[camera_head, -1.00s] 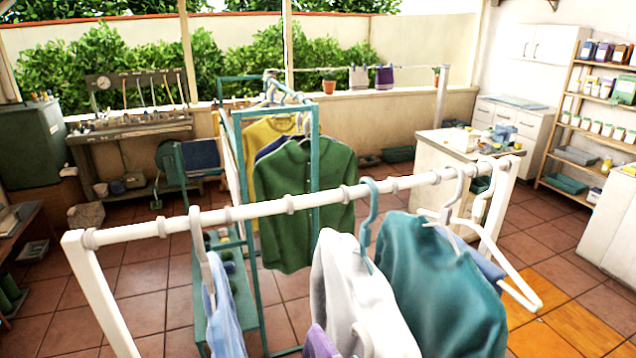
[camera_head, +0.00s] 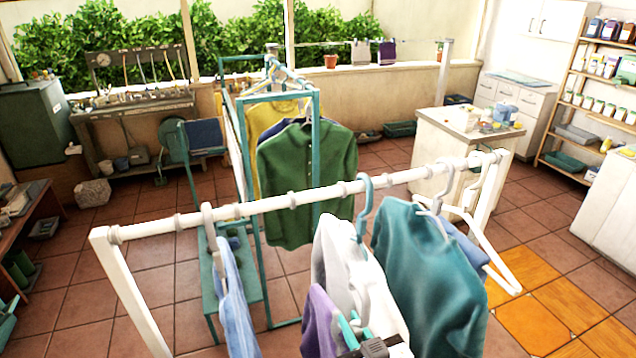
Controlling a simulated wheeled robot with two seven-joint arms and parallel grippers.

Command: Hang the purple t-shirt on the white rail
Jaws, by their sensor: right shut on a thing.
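The purple t-shirt (camera_head: 319,320) shows at the bottom of the head view, left of a white shirt (camera_head: 345,268), below the white rail (camera_head: 300,197). Its lower part is out of view. My right gripper (camera_head: 368,341) is at the bottom edge, just right of the t-shirt's top and in front of the white shirt. It is shut on what looks like the t-shirt's hanger, whose hook is hard to make out. The white rail crosses the view, rising to the right. My left gripper is not in view.
A blue shirt (camera_head: 235,300) hangs on the left of the rail; a teal shirt (camera_head: 430,275) and a bare white hanger (camera_head: 492,255) hang on the right. The rail is bare between the blue and white shirts. A green rack with a green shirt (camera_head: 300,185) stands behind.

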